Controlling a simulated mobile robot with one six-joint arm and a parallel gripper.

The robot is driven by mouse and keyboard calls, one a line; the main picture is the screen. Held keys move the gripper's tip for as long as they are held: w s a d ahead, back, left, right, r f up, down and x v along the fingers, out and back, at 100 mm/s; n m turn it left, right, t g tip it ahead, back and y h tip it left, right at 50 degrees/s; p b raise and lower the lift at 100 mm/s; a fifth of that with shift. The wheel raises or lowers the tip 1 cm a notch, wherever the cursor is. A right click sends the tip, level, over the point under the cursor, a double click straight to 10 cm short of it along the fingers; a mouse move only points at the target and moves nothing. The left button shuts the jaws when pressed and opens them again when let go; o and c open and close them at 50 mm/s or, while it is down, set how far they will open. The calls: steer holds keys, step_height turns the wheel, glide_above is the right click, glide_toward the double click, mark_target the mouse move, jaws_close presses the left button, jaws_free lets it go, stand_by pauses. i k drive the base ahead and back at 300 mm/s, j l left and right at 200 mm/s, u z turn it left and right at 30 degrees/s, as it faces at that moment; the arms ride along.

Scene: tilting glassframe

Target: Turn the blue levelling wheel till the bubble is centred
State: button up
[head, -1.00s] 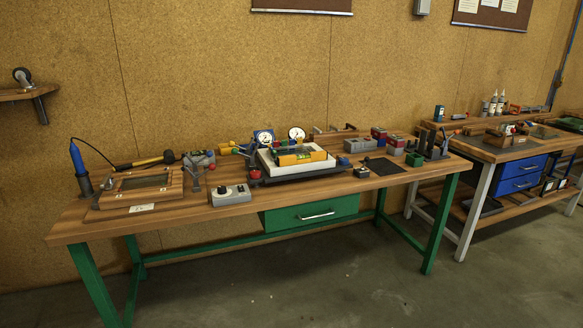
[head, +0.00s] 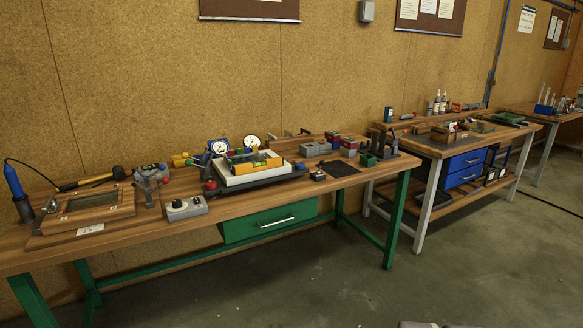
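On the near workbench, in the head view, a yellow spirit level (head: 266,163) lies on a white plate (head: 250,179) with a dark base under it. The bubble is too small to make out. Small blue parts show close to the level and the left dial gauge, but I cannot tell which of them is the blue levelling wheel. A red knob (head: 211,185) is at the left front corner of the base. My gripper is not in view. A small pale shape at the bottom edge is cut off and unclear.
The wooden workbench (head: 140,245) has a green drawer (head: 268,222) and green legs. Two dial gauges stand behind the plate. A grey control box (head: 186,208) and a wooden frame (head: 90,208) are to the left. A second bench with blue drawers (head: 466,160) is to the right. Floor in front is clear.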

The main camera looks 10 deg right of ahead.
mark_target(298, 166)
steer(key=i+l, duration=0.45)
steer(key=i, duration=0.2)
steer(key=i+l, duration=0.4)
steer(key=i, duration=0.25)
steer(key=i+l, duration=0.45)
steer(key=i, duration=0.15)
steer(key=i+l, duration=0.4)
steer(key=i, duration=0.25)
steer(key=i+l, duration=0.45)
steer(key=i, duration=0.2)
